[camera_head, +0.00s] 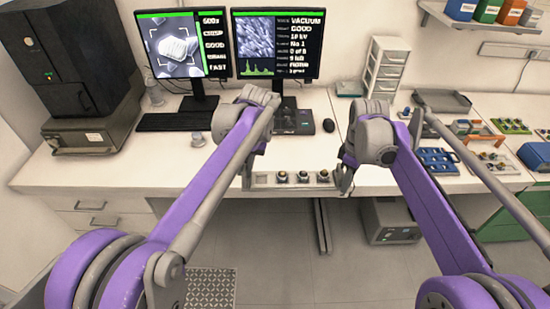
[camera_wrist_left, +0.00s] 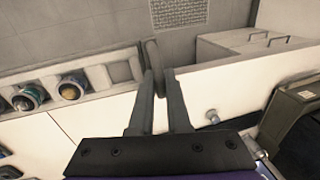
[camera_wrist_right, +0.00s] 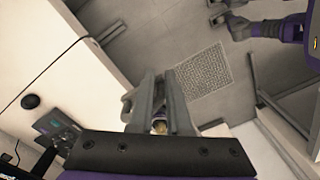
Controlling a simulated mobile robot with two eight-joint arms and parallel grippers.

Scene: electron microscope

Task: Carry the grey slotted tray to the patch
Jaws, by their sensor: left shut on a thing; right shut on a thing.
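The grey slotted tray (camera_head: 263,180) spans between my two grippers at the front edge of the white desk. Several small round dark-and-gold pieces sit in its slots; the slot at the left end looks empty. My left gripper (camera_head: 246,178) is shut on the tray's left end; the left wrist view shows its fingers (camera_wrist_left: 158,88) closed around an upright grey end piece. My right gripper (camera_head: 345,180) is shut on the right end; its fingers (camera_wrist_right: 157,98) hide most of it. I cannot tell whether the tray touches the desk. I cannot make out the patch.
A keyboard (camera_head: 178,121), a small clear cup (camera_head: 197,139), a control panel (camera_head: 300,122) and a mouse (camera_head: 329,125) lie behind the tray. A blue rack (camera_head: 436,160) and a white drawer tower (camera_head: 386,68) stand right. Bare desk lies at left.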

